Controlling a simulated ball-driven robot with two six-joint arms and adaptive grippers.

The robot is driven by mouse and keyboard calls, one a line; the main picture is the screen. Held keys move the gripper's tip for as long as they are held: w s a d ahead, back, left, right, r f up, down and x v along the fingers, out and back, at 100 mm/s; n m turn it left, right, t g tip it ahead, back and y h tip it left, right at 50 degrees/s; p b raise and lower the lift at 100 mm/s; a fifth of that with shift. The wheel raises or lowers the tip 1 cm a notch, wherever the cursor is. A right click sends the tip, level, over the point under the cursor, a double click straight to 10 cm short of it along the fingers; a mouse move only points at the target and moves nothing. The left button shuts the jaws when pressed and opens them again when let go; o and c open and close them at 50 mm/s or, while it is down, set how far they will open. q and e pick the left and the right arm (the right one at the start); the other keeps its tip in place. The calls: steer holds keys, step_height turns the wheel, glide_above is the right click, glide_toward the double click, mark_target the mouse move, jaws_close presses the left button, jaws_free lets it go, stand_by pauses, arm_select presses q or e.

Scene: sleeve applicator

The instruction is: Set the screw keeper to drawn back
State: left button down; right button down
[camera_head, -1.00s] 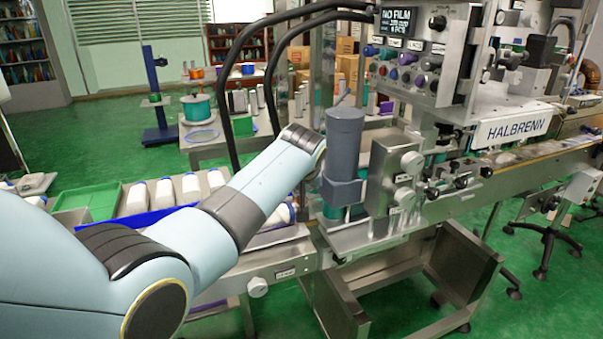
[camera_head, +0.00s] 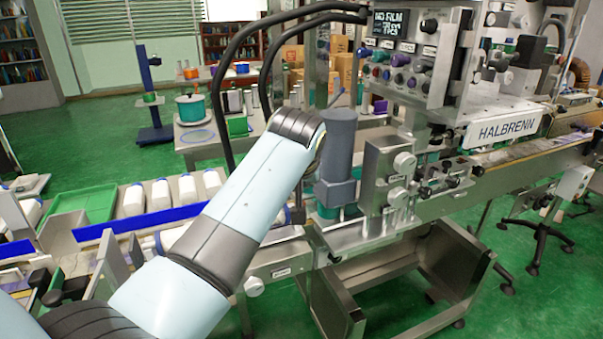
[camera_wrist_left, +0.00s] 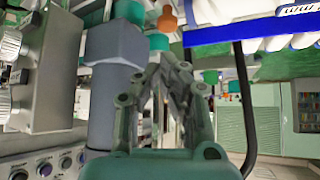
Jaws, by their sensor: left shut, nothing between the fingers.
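I cannot tell which part is the screw keeper; the small labels on the machine are too small to read. A white knob (camera_head: 254,286) sits on the conveyor front beside a small label plate (camera_head: 281,273). A grey metal block (camera_head: 384,176) carries round white knobs, and a dark grey cylinder (camera_head: 338,150) stands left of it. In the left wrist view my left gripper (camera_wrist_left: 175,62) is shut and empty, with the grey cylinder (camera_wrist_left: 113,85) close on its left. In the head view my left arm's wrist hides the gripper. My right gripper is not in view.
A green tray (camera_head: 86,203) lies at the left. The control panel (camera_head: 410,70) rises above the block. Black cables (camera_head: 240,80) arch behind my left arm.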

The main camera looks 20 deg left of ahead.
arm_select(q)
steer(key=shift+v, duration=2.2)
steer(key=shift+w, duration=0.1)
